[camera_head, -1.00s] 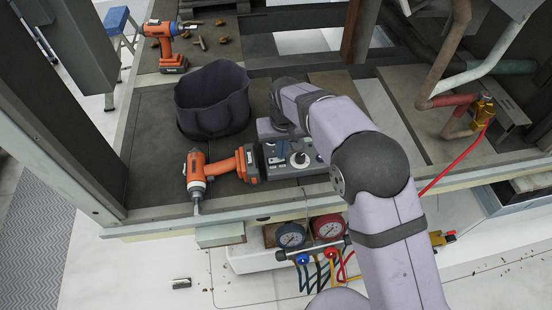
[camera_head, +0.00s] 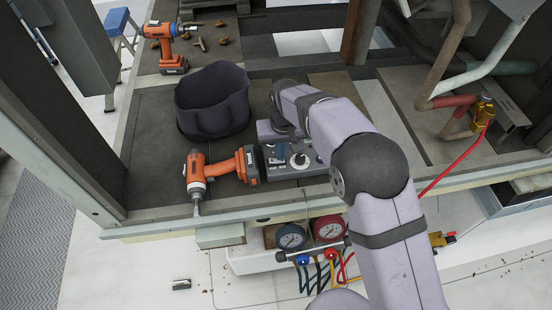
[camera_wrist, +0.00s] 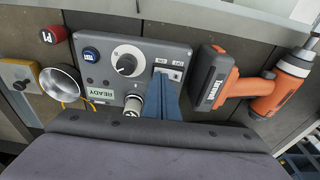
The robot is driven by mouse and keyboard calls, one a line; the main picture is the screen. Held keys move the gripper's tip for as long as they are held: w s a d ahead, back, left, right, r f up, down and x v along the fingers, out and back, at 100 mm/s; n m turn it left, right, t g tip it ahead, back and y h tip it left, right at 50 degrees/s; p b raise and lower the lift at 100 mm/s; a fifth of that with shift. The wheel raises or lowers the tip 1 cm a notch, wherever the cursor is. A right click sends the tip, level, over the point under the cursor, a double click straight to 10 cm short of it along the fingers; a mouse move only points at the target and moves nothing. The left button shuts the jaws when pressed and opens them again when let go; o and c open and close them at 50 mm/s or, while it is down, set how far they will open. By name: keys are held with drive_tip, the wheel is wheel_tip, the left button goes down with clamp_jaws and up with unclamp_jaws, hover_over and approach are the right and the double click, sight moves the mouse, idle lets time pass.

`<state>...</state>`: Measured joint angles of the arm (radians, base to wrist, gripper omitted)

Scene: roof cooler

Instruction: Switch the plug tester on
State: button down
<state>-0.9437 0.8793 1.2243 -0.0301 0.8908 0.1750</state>
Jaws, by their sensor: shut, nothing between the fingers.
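The plug tester (camera_wrist: 106,90) is a dark grey box with a white rotary knob (camera_wrist: 127,60), a blue button (camera_wrist: 91,54) and a pale label reading READY (camera_wrist: 102,95). A small light panel with a switch (camera_wrist: 169,73) sits at its upper right in the wrist view. My gripper (camera_wrist: 165,84) shows as blue tapered fingers, shut and empty, with the tips at the lower edge of that switch panel. I cannot tell whether they touch it. In the head view the tester (camera_head: 289,170) lies below my wrist, partly covered by the arm; the fingers are not clear there.
An orange drill (camera_head: 224,170) lies just left of the tester. In the wrist view a red cylinder (camera_wrist: 54,36) and a metal cup (camera_wrist: 60,86) stand left of the tester.

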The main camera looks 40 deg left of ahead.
wheel_tip(320, 180, up, 6)
drive_tip(key=p, duration=0.4)
drive_tip(key=shift+r, duration=0.25)
idle(0.5)
